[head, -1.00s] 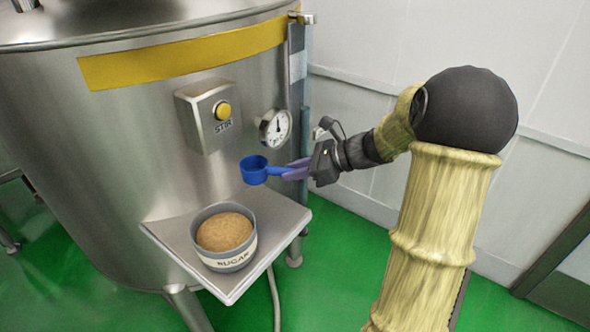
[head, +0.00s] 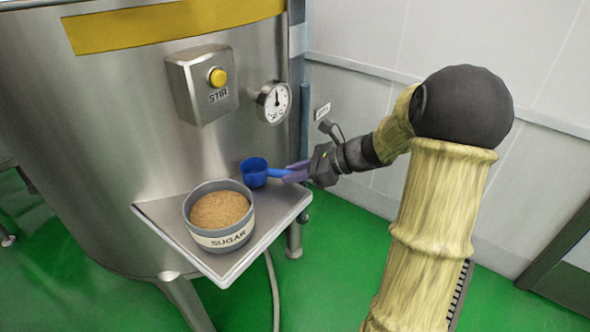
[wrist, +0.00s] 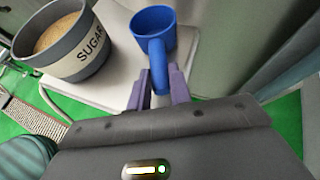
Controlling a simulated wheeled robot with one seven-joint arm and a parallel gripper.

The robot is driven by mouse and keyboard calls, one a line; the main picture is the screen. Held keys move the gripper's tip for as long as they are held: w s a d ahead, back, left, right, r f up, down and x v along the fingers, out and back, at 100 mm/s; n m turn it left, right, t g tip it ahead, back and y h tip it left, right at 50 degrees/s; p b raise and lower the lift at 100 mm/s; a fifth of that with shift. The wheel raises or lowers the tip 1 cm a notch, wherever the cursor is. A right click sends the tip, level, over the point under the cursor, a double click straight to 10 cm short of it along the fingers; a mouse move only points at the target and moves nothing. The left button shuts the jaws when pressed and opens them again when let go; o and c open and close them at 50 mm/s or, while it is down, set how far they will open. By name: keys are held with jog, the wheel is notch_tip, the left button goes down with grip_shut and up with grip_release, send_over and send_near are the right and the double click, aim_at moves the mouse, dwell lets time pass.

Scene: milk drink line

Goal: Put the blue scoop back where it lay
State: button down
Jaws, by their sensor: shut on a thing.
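The blue scoop (head: 255,173) is at the right back part of the metal shelf (head: 222,268), beside the sugar bowl. My gripper (head: 296,172) is shut on its handle from the right. In the wrist view the scoop (wrist: 153,20) is upright with its cup over the shelf (wrist: 116,12), and its handle runs back between the purple fingers (wrist: 159,88). I cannot tell whether the scoop touches the shelf or hangs just above it.
The bowl marked SUGAR (head: 222,238), full of brown grains, stands on the shelf left of the scoop. Behind is the steel tank (head: 110,150) with the STIR button box (head: 203,85) and a round gauge (head: 273,102). The shelf's front right part is bare.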

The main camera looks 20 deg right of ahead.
jog(key=shift+f, duration=0.25)
jog(key=c, duration=1.2)
grip_release()
jog(key=shift+o, duration=0.5)
jog(key=o, duration=0.5)
jog(key=shift+r, duration=0.2)
jog(key=shift+r+p, duration=0.35)
jog(key=shift+p, duration=0.25)
jog(key=shift+r, duration=0.1)
